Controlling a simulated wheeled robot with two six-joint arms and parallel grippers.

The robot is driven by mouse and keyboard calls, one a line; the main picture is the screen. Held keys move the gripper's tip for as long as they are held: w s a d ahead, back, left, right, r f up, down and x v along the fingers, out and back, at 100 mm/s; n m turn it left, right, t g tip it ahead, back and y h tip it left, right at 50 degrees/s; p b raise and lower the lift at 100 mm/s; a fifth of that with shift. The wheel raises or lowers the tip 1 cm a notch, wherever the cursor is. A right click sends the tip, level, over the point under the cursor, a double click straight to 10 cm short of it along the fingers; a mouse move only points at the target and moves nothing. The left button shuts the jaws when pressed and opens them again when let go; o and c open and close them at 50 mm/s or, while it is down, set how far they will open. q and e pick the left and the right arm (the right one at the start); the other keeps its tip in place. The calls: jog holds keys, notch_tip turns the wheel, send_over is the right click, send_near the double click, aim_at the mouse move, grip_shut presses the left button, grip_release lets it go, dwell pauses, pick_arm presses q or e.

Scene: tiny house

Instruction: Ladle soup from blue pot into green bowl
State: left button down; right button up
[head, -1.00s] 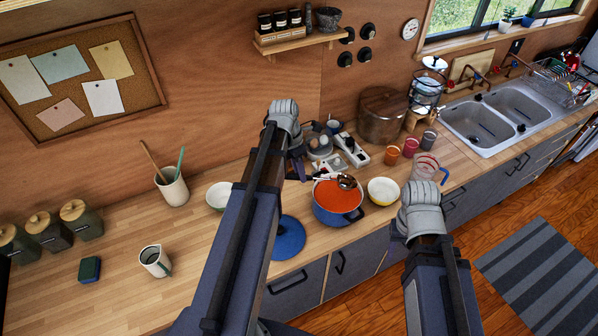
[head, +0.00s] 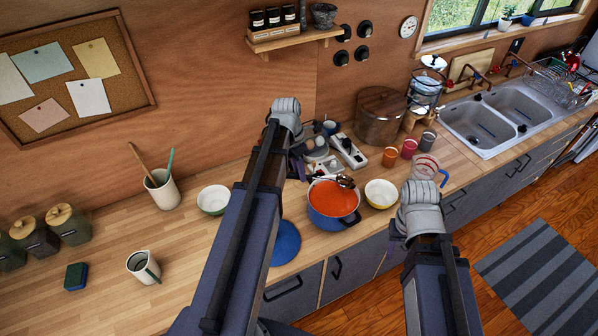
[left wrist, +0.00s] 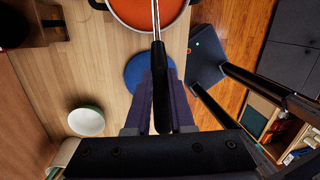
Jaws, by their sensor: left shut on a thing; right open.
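The blue pot (head: 335,219) holds orange-red soup (head: 332,199) and stands near the counter's front edge. My left gripper (head: 300,171) is shut on the ladle's dark handle (left wrist: 160,95), left of and behind the pot. The ladle's metal bowl (head: 346,181) shows at the pot's far rim; I cannot tell whether it touches the rim or soup. The green bowl (head: 213,200), white inside and apparently empty, stands left of my left arm; it also shows in the left wrist view (left wrist: 86,121). My right gripper (head: 398,236) is open, right of the pot, mostly hidden by its wrist.
A yellow bowl (head: 381,194) stands just right of the pot. A blue lid (head: 286,243) lies left of the pot at the front edge. A glass measuring cup (head: 426,168) is near my right wrist. Bare counter lies around the green bowl and the white pitcher (head: 143,266).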

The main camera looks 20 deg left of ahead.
pick_arm(q)
jog(key=s+a+f+t+h+b, duration=0.2)
jog(key=s+f+t+h+b, duration=0.1)
jog(key=f+b, duration=1.3)
notch_tip(320, 180, up, 12)
jog(key=p, duration=1)
jog(key=shift+s+a, duration=0.25)
jog(key=shift+a, duration=0.05)
dwell(1.0)
jog(key=shift+f, duration=0.1)
dwell(1.1)
